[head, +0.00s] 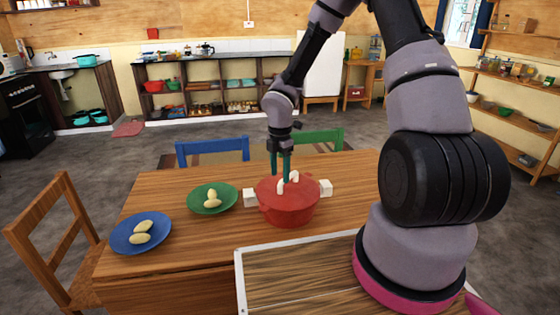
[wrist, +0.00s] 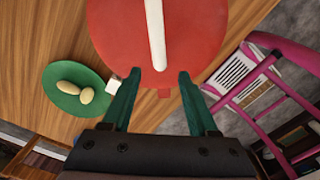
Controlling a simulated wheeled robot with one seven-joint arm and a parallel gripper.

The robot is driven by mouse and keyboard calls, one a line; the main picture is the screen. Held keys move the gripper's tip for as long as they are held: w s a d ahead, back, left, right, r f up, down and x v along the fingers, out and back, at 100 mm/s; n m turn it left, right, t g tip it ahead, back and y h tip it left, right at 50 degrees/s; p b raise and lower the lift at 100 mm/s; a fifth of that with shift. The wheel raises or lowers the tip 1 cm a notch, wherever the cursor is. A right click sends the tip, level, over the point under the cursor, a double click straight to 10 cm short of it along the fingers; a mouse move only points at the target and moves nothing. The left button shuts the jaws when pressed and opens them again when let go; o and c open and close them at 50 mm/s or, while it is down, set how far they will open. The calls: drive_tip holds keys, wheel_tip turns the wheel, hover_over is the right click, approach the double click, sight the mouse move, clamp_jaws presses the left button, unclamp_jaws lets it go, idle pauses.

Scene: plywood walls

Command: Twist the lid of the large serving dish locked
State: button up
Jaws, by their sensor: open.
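The large serving dish (head: 290,212) is red with white side handles and stands on the wooden table. Its red lid (head: 267,187) is on top, with a raised white bar handle (head: 293,181). In the wrist view the lid (wrist: 115,35) fills the top middle, and its white handle (wrist: 156,32) runs lengthwise down the picture. My gripper (head: 281,172) points down above the lid at the handle's far side. In the wrist view my gripper (wrist: 163,75) is open, its green fingers spread on either side of the handle's line, with nothing between them.
A green plate (head: 228,198) and a blue plate (head: 122,240) with pale oval food items sit left of the dish. A blue chair (head: 212,150) and a green chair (head: 318,138) stand behind the table. A wooden chair (head: 55,230) is at left.

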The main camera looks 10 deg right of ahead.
sight(280, 181)
wheel_tip(280, 181, down, 6)
drive_tip(key=shift+r, duration=0.15)
clamp_jaws()
drive_tip(key=shift+w+a+m, duration=0.15)
drive_tip(key=shift+w+m, duration=0.1)
drive_tip(key=shift+m, duration=0.45)
drive_tip(key=shift+w+a+m, duration=0.15)
drive_tip(key=shift+w+m, duration=0.1)
drive_tip(key=shift+m, duration=0.45)
drive_tip(key=shift+w+a+m, duration=0.15)
drive_tip(key=shift+w+m, duration=0.1)
drive_tip(key=shift+m, duration=0.35)
drive_tip(key=shift+w+m, duration=0.3)
drive_tip(key=shift+m, duration=0.5)
